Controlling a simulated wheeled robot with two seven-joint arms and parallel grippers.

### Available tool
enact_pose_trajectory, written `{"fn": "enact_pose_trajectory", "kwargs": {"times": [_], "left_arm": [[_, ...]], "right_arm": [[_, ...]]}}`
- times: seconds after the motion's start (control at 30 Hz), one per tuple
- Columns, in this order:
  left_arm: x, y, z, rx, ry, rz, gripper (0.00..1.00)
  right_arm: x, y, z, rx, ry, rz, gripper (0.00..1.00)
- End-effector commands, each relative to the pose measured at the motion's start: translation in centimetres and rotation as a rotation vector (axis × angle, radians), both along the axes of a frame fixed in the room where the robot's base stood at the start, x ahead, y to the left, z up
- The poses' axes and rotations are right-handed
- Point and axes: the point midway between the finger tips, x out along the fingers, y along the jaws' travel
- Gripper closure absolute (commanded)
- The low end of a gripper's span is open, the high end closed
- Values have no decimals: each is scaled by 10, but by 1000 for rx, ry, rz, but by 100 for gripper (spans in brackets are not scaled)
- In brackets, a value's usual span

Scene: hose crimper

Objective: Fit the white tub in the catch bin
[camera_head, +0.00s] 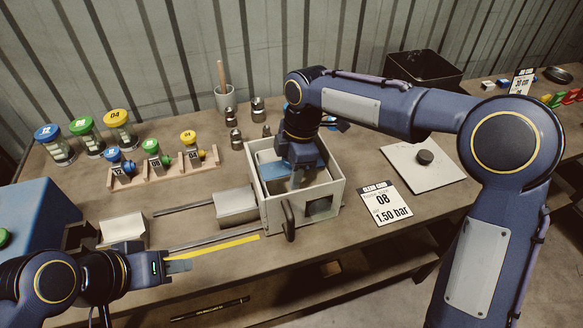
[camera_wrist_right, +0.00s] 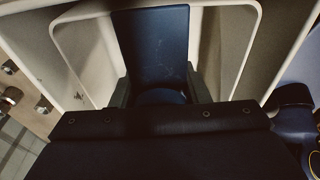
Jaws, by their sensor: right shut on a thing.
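The catch bin (camera_head: 332,195) is an open white box with a dark square window in its front, near the middle of the table. The white tub's rounded rim (camera_wrist_right: 62,35) shows inside the bin walls in the right wrist view. A blue strip (camera_wrist_right: 152,45) spans the tub; it also shows in the head view (camera_head: 277,171). My right gripper (camera_head: 300,176) reaches down into the bin, its fingers shut on the blue strip. How deep the tub sits is hidden. My left gripper (camera_head: 187,265) is empty over the table's front left; its finger gap is unclear.
A dark lever (camera_head: 288,221) stands at the bin's front. Rails and a grey block (camera_head: 236,206) lie left of it. A wooden rack (camera_head: 163,170) and lidded jars (camera_head: 121,129) stand at the back left. A sign (camera_head: 386,205) and a plate (camera_head: 423,172) lie right.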

Motion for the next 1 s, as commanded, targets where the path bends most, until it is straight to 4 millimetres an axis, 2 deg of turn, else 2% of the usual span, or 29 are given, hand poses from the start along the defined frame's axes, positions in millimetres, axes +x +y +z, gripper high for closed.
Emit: {"fn": "enact_pose_trajectory", "kwargs": {"times": [0.8,0.83,1.0], "left_arm": [[0,0,-13,0,0,0,64],[0,0,-12,0,0,0,64],[0,0,-12,0,0,0,64]], "right_arm": [[0,0,-21,0,0,0,85],[0,0,-21,0,0,0,56],[0,0,-20,0,0,0,34]]}}
